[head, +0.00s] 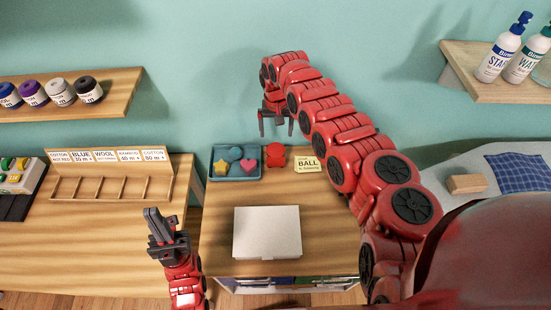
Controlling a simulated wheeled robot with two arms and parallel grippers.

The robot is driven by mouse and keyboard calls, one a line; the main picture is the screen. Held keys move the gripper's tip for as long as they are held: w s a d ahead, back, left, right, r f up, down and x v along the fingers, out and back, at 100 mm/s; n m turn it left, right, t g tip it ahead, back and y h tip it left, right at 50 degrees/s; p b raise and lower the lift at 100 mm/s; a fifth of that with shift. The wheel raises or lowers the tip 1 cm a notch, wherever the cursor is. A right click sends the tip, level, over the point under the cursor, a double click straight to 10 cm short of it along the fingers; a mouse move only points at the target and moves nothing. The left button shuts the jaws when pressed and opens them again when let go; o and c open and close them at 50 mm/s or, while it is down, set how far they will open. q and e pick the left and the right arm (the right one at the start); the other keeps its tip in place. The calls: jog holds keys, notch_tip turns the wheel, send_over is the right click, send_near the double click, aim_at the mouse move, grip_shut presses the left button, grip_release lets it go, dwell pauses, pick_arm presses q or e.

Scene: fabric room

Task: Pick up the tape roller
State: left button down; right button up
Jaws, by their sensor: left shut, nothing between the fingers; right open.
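A small red object (275,155) with a rounded, knobby outline sits on the middle table, just right of the blue tray (213,176). It may be the tape roller; its shape is too small to be sure. My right gripper (276,131) is open and empty, pointing down above and behind the red object, with a visible gap to it. My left gripper (153,214) is shut and empty at the lower left, by the front gap between the left and middle tables.
The tray holds sponge-like shapes. A card reading BALL (307,164) stands right of the red object. A white box (267,232) lies in front. A divided wooden rack (112,182) stands left; a wooden block (467,183) lies right. Shelves hold yarn and bottles.

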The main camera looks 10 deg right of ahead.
aim_at(276, 148)
notch_tip(276, 148, down, 9)
jog(key=b, duration=0.6)
jog(key=shift+w+a+r, duration=0.1)
jog(key=shift+w+r, duration=0.05)
jog(key=shift+r, duration=0.05)
jog(key=shift+f, duration=0.4)
jog(key=f+b, duration=0.2)
jog(key=f, duration=0.1)
jog(key=f+b, duration=0.1)
jog(key=shift+s+f, duration=0.25)
jog(key=shift+r, duration=0.1)
jog(key=c, duration=1.3)
